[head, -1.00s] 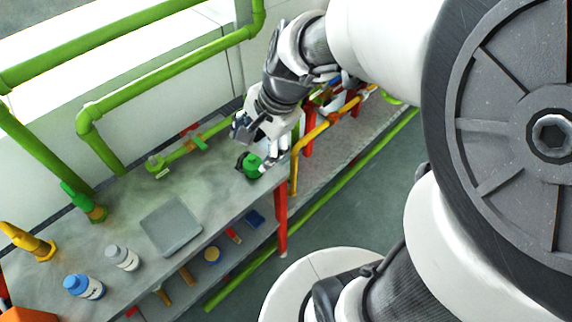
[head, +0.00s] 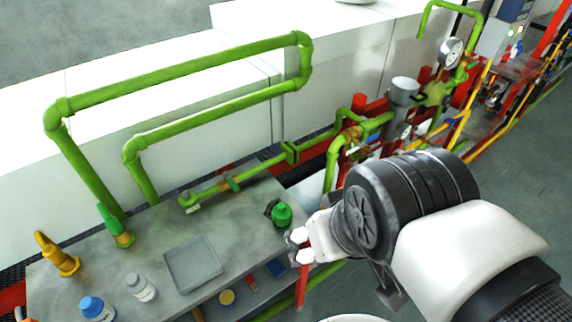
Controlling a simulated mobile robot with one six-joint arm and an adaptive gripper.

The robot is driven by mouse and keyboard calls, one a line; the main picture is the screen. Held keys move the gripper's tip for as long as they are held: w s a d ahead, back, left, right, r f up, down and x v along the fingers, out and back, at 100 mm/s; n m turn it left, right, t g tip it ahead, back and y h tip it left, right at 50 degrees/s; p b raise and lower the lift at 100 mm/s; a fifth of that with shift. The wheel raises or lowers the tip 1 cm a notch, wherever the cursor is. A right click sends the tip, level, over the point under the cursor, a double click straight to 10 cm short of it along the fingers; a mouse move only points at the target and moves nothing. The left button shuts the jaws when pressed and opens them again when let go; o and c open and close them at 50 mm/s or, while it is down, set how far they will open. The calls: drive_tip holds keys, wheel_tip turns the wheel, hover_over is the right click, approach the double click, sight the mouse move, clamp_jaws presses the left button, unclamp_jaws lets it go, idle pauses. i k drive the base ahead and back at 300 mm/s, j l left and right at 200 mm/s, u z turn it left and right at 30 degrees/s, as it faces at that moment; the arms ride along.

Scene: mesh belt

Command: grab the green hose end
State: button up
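A small green piece with a dark part on its left side (head: 282,215) sits on the grey bench top near its right end. It may be the green hose end, but no hose shows on it clearly. My gripper (head: 300,246) is just to its lower right, by the bench's right edge, with two pale tips pointing left. A small gap shows between the tips and the green piece. Nothing clearly shows between the tips, and my wrist hides part of the gripper, so its opening is unclear.
A grey tray (head: 193,264), a blue-capped bottle (head: 96,308) and a grey-capped bottle (head: 141,287) stand on the bench. A green-handled valve (head: 116,228) and a yellow fitting (head: 56,254) stand at left. Green pipes (head: 200,112) run behind. A red leg (head: 302,287) is below my gripper.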

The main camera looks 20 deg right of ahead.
sight(120, 232)
drive_tip(key=u, duration=1.35)
drive_tip(key=i+j, duration=0.9)
drive_tip(key=i+u, duration=0.1)
drive_tip(key=l, duration=0.05)
